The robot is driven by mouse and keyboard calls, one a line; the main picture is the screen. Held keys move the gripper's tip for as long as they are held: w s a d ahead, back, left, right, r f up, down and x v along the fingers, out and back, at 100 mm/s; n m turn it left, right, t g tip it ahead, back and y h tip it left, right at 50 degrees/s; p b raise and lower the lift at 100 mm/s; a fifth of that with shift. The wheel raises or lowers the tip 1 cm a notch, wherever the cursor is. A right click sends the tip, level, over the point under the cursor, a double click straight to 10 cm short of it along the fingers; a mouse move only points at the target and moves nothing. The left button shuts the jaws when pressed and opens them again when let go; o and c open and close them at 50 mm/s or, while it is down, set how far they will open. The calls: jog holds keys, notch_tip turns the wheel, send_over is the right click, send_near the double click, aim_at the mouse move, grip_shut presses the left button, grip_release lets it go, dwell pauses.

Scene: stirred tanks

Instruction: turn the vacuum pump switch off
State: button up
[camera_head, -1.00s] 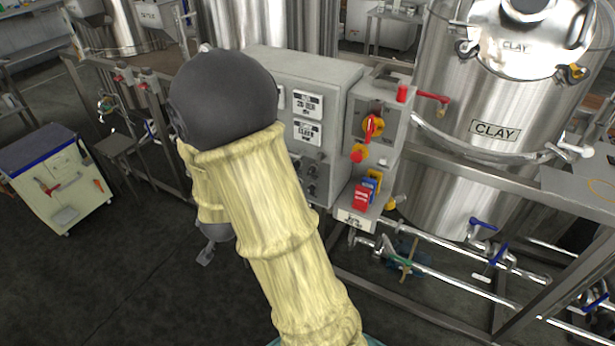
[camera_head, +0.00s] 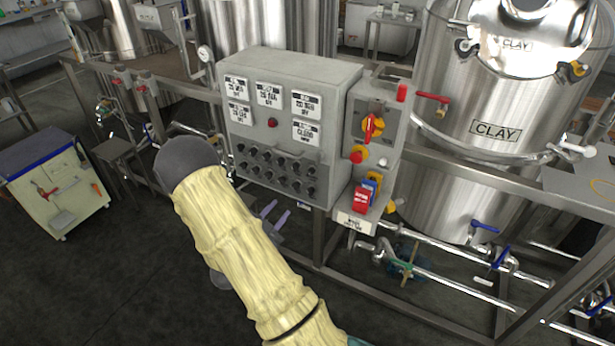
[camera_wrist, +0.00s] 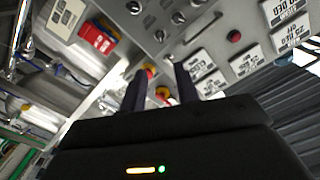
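A grey control panel (camera_head: 285,130) with rows of small dark rotary knobs (camera_head: 275,168) stands in the middle of the head view. Its labels are too small to read, so I cannot tell which knob is the vacuum pump switch. Several knobs (camera_wrist: 160,35) also show at the top of the wrist view. My gripper (camera_head: 275,214) is below the panel's knob rows, partly hidden by my arm. In the wrist view, my gripper (camera_wrist: 160,73) has its two dark fingers apart with nothing held between them. The panel lies beyond the fingertips.
A narrower box (camera_head: 385,118) right of the panel carries a red-and-yellow rotary switch (camera_head: 372,128) and a red block (camera_head: 362,198). A steel tank (camera_head: 480,170) marked CLAY stands at right. Frame rails and pipes run below. A cart (camera_head: 60,185) stands left; dark floor lies open between.

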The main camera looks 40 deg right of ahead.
aim_at(309, 174)
jog(key=shift+d, duration=0.1)
jog(key=p+x, duration=0.4)
jog(key=x, duration=1.3)
jog(key=shift+w+d, duration=0.1)
jog(key=shift+w, duration=0.05)
grip_shut()
